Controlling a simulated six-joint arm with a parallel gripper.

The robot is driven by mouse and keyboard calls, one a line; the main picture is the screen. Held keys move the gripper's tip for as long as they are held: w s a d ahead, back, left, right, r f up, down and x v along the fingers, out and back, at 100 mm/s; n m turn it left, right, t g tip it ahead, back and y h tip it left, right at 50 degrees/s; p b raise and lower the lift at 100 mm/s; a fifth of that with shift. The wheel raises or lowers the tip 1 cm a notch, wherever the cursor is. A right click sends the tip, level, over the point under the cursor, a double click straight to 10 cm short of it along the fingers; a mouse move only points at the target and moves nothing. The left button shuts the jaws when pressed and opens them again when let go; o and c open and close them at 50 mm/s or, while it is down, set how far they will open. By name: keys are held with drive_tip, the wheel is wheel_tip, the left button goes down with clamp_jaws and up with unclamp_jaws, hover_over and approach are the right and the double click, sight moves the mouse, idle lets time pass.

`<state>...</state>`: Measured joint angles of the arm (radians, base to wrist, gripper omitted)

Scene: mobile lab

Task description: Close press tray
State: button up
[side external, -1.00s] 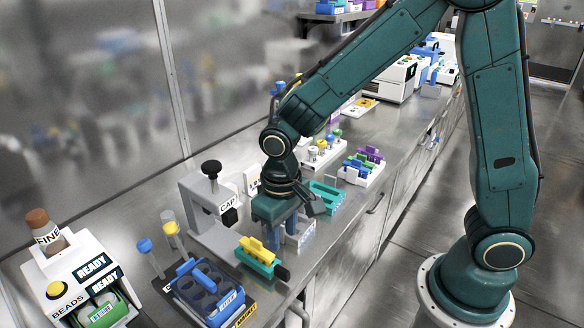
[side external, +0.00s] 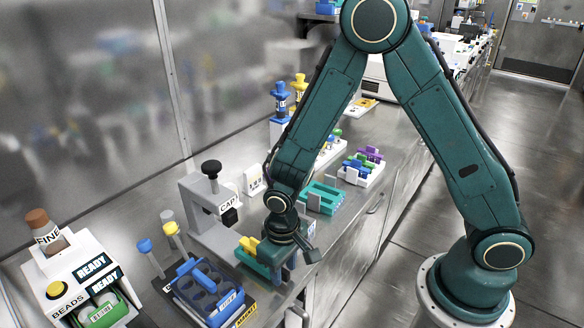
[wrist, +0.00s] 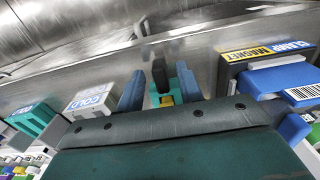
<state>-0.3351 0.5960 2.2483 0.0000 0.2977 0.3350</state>
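The press tray (side external: 252,262) is a teal slide holding a yellow piece (side external: 248,244). It sticks out toward the bench front from the grey press (side external: 213,195), marked CAP with a black knob on top. In the wrist view the tray's black handle (wrist: 160,74) points away from the teal tray (wrist: 184,78). My gripper (wrist: 160,88) is open, with one blue finger on each side of the handle and gaps showing between. In the side view my gripper (side external: 284,270) is low at the tray's front end and hides the handle.
A blue magnet rack (side external: 205,290) stands close on the left, also in the wrist view (wrist: 265,68). Left of it is a white beads machine (side external: 80,275). A teal rack (side external: 322,197) and a white tray of coloured pieces (side external: 362,168) lie to the right.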

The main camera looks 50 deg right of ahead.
drive_tip(key=shift+f, duration=0.3)
clamp_jaws()
drive_tip(key=shift+w, duration=3.9)
unclamp_jaws()
